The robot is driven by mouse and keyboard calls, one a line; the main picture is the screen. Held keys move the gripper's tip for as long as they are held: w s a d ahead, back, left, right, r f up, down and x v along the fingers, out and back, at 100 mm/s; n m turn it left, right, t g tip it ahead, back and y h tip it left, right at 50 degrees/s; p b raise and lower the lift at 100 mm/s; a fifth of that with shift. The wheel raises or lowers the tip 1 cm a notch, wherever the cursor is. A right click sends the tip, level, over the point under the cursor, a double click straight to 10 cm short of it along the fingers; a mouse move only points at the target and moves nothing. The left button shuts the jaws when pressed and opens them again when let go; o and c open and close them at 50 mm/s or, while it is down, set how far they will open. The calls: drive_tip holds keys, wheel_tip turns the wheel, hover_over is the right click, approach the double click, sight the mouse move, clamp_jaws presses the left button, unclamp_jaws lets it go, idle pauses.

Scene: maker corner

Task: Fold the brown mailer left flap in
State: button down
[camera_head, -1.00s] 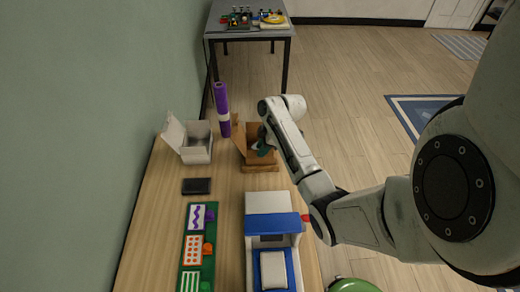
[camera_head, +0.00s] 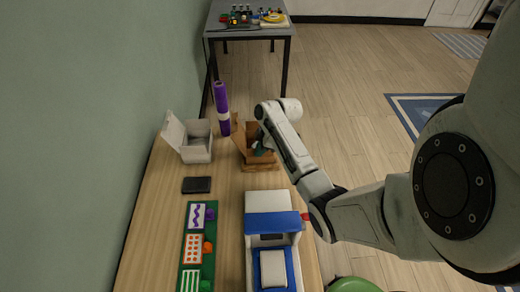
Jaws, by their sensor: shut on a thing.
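The brown mailer (camera_head: 262,167) is an open cardboard box at the far right end of the table. Its left flap (camera_head: 240,142) stands up, tilted outward, on the left side. My gripper (camera_head: 259,149) is at the mailer's opening, partly hidden by my own wrist and forearm. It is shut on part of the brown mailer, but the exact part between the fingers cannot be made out. The mailer's right side is covered by my arm.
A white open box (camera_head: 196,147) and a purple roll (camera_head: 222,108) stand left of the mailer. A dark flat case (camera_head: 196,185), a green board with cards (camera_head: 207,265) and a blue-white machine (camera_head: 272,226) lie nearer. Bare wood (camera_head: 160,220) shows at left.

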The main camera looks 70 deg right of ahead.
drive_tip(key=shift+d, duration=0.1)
drive_tip(key=shift+w+d+f+g+y+b, duration=0.15)
drive_tip(key=shift+d+g+y+b, duration=0.2)
drive_tip(key=shift+y, duration=0.45)
drive_tip(key=y+b, duration=0.1)
drive_tip(key=d+y+b, duration=0.1)
drive_tip(key=b, duration=0.1)
drive_tip(key=shift+w+f+m+g, duration=0.2)
drive_tip(key=shift+f+m+g, duration=0.15)
drive_tip(key=shift+m, duration=0.05)
drive_tip(key=y+b, duration=0.1)
drive_tip(key=b, duration=0.1)
drive_tip(key=g+y+b, duration=0.1)
drive_tip(key=b, duration=0.2)
drive_tip(key=d+y+b, duration=0.1)
drive_tip(key=y+b, duration=0.1)
drive_tip(key=b, duration=0.1)
drive_tip(key=shift+w+f+m, duration=0.3)
drive_tip(key=shift+m, duration=0.1)
drive_tip(key=shift+r+y+b, duration=0.1)
drive_tip(key=shift+y+b, duration=0.3)
drive_tip(key=shift+b, duration=0.4)
drive_tip(key=shift+d, duration=0.1)
drive_tip(key=c, duration=1.4)
unclamp_jaws()
drive_tip(key=shift+r, duration=0.1)
drive_tip(key=shift+o, duration=0.2)
